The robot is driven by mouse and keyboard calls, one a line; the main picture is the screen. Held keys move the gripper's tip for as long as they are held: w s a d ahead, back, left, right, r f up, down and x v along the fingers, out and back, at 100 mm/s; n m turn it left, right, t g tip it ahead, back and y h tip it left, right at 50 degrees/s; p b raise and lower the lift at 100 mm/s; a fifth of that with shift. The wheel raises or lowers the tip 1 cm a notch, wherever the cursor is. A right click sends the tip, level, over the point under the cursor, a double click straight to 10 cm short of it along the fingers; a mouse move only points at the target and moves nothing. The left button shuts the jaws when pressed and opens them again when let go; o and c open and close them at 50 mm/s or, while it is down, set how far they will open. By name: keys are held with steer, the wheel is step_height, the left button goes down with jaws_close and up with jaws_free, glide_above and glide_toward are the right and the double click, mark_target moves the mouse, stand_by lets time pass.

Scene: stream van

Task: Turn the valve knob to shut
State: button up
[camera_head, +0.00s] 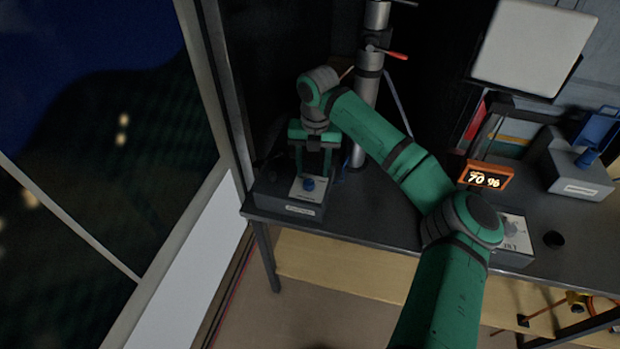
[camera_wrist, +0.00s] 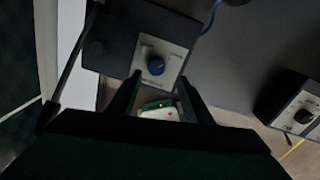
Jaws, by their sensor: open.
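A blue round knob (camera_head: 309,184) sits on a light plate on top of a dark box (camera_head: 291,209) at the left end of the desk. In the wrist view the same knob (camera_wrist: 155,66) is near the middle of the plate. The print on the plate is too small to read, and I cannot tell the knob's setting. My gripper (camera_head: 313,168) points down above the box, with its fingers to either side of the knob. In the wrist view my gripper (camera_wrist: 160,80) is open with nothing held, and I cannot tell whether it touches the knob.
A vertical metal pole (camera_head: 364,110) stands just behind. A window frame (camera_head: 222,90) is close at left.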

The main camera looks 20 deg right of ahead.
mark_target(309, 182)
steer(key=shift+w+a+f, duration=0.1)
steer(key=shift+w+f, duration=0.05)
steer(key=shift+f, duration=0.75)
steer(key=shift+w+a+f, duration=0.1)
steer(key=shift+f, duration=0.75)
steer(key=shift+w+a+f, duration=0.1)
steer(key=shift+w+f, duration=0.05)
steer(key=shift+f, duration=0.75)
steer(key=shift+c, duration=0.4)
steer(key=c, duration=1)
